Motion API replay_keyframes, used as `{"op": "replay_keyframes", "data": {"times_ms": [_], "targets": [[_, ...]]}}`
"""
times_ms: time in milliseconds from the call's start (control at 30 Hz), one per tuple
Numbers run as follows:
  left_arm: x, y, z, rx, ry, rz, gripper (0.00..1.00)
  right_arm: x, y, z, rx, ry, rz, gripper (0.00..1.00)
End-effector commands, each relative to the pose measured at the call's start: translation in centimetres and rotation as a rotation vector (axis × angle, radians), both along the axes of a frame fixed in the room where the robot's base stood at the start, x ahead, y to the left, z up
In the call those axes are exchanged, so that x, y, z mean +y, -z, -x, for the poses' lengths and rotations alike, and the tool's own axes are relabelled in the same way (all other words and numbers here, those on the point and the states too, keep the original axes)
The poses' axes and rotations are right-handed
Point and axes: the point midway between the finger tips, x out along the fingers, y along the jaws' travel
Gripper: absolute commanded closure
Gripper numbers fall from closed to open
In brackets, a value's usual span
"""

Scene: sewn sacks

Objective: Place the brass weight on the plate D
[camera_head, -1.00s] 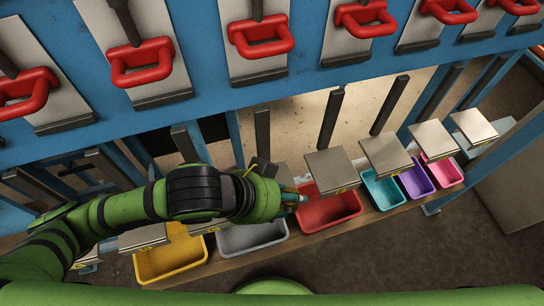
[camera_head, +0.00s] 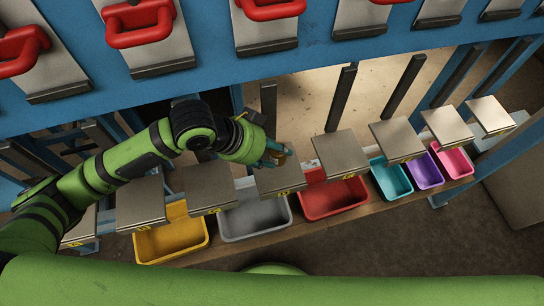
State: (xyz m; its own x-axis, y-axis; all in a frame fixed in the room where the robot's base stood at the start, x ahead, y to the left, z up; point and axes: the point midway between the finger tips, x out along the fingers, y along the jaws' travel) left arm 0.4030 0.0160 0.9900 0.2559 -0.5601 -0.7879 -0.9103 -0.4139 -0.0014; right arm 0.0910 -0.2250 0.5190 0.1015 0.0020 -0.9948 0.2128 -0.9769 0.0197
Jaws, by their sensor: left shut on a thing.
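My left gripper (camera_head: 274,153) is above a grey metal plate (camera_head: 280,181) behind the grey bin. It is shut on a small brownish-gold piece, the brass weight (camera_head: 288,157), which is mostly hidden by the fingers. I cannot tell whether the weight touches the plate. This plate is the fourth from the left in a row of similar plates, each with a small yellow label on its front edge. The letters are too small to read, so I cannot confirm which is plate D. My right gripper is not in view.
Bins stand in front of the plates: yellow (camera_head: 170,252), grey (camera_head: 255,232), red (camera_head: 333,213), teal (camera_head: 391,190), purple (camera_head: 424,180) and pink (camera_head: 454,173). Dark upright bars (camera_head: 341,98) rise behind. Red handles (camera_head: 140,22) hang on the blue frame above.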

Motion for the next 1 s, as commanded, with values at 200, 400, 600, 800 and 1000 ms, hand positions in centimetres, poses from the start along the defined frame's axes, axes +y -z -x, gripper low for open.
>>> {"op": "replay_keyframes", "data": {"times_ms": [200, 400, 600, 800, 1000], "targets": [[0.0, 2.7, 0.0, 0.003, -0.002, 0.0, 1.0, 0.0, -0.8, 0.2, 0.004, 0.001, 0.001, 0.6], [0.0, 3.8, 0.0, -0.003, 0.0, 0.002, 1.0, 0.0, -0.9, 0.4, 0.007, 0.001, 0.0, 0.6], [0.0, 4.0, 0.1, 0.001, 0.0, -0.002, 0.52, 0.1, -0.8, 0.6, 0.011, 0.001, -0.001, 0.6], [0.0, 4.0, 0.1, 0.001, 0.0, -0.002, 0.31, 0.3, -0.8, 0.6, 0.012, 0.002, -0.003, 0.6], [0.1, 3.9, 0.1, 0.001, 0.0, -0.002, 0.31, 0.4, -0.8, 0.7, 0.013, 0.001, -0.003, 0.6]]}}
